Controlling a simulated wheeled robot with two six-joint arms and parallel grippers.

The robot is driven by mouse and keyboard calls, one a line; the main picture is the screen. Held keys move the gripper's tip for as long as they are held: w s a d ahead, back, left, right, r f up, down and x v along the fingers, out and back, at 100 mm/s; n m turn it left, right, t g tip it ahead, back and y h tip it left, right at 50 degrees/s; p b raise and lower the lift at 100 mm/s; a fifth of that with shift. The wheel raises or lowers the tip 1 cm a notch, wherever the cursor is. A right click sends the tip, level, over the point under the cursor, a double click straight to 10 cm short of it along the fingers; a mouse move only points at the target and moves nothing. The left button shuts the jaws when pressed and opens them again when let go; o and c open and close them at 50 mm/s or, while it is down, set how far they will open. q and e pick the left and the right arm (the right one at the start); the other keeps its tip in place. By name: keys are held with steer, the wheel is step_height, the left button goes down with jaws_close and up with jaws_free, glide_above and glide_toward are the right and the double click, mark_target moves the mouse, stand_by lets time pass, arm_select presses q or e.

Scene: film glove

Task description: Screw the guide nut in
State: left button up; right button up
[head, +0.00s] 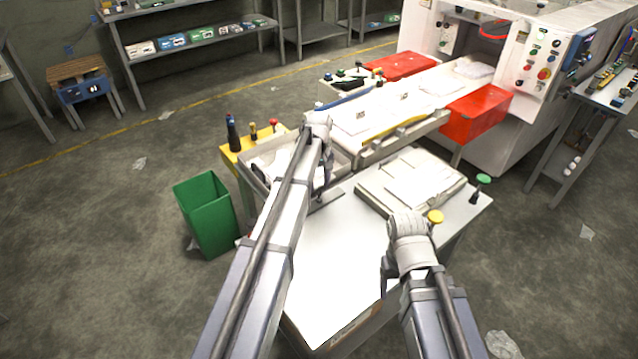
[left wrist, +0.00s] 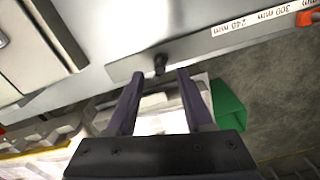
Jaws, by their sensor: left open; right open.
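A small dark nut-like knob (left wrist: 159,65), likely the guide nut, stands on a grey metal bar in the left wrist view. My left gripper (left wrist: 160,76) is open, its two dark fingers on either side of the line to the knob. The knob shows just beyond the fingertips; whether they reach around it I cannot tell. In the head view my left gripper (head: 322,182) is over the table's left side beside the grey bar (head: 327,199), and the knob is hidden. My right gripper (head: 386,278) is open over the table's right side, mostly hidden by its wrist.
The white table (head: 325,265) has bare room in the middle. A flat pale machine block (head: 410,180) lies at its back. A green bin (head: 207,212) stands at left.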

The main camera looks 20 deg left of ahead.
mark_target(319, 191)
arm_select(q)
step_height(319, 191, up, 6)
steer(key=p, duration=0.4)
steer(key=shift+f+p, duration=0.2)
steer(key=shift+p, duration=0.1)
steer(key=shift+c, duration=0.2)
